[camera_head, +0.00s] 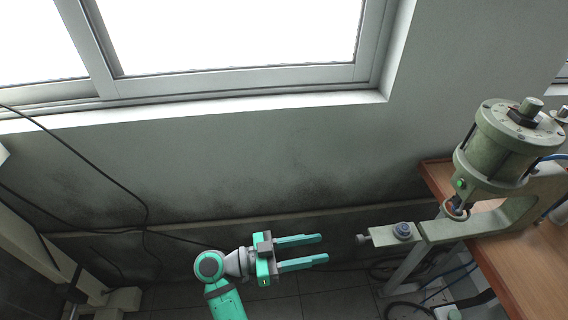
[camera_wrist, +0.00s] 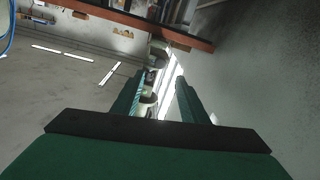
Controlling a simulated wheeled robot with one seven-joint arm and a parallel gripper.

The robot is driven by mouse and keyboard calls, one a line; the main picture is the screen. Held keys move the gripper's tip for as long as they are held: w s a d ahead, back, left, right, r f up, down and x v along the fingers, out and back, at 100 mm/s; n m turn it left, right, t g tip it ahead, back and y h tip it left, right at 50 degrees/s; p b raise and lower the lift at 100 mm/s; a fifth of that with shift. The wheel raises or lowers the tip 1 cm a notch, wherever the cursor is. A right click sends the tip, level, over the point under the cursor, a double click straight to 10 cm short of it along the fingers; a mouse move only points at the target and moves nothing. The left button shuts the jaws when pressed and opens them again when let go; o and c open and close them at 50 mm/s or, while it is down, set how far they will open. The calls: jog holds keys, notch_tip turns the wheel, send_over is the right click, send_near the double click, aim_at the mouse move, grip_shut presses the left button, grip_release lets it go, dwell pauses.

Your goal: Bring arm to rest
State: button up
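My gripper (camera_head: 302,251) is in the lower middle of the head view, at the end of my green arm. Its two green fingers point right and stand apart with nothing between them. In the wrist view, the two fingers (camera_wrist: 160,92) also show with a gap between them. The gripper is left of the pneumatic press and apart from it. The rest of my arm is mostly out of view.
A green pneumatic press (camera_head: 498,150) stands on a wooden table (camera_head: 535,265) at the right. A bracket (camera_head: 405,233) juts left from it. A wall (camera_head: 230,165) with a window is behind. Cables (camera_head: 110,178) hang at the left. Floor space (camera_head: 300,305) shows below the gripper.

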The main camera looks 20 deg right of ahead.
notch_tip(320, 180, down, 18)
jog(key=s+a+n+t+y, duration=0.2)
jog(key=n+t+y, duration=0.5)
jog(key=n+t, duration=0.45)
jog(key=s+a+f+n+y, duration=0.4)
jog(key=a+n, duration=0.1)
jog(key=a, duration=0.1)
jog(key=s+a+r+n+t+y, duration=0.25)
jog(key=s+a+y, duration=0.25)
jog(key=s+a, duration=0.4)
jog(key=s+r+m+t+y, duration=0.1)
jog(key=s+r+t+y, duration=0.1)
jog(key=s+r, duration=0.6)
notch_tip(320, 180, up, 4)
jog(key=shift+a+f+m+t, duration=0.1)
jog(key=shift+a+m+t, duration=0.2)
jog(key=shift+a+t, duration=0.25)
jog(key=shift+s+d, duration=0.1)
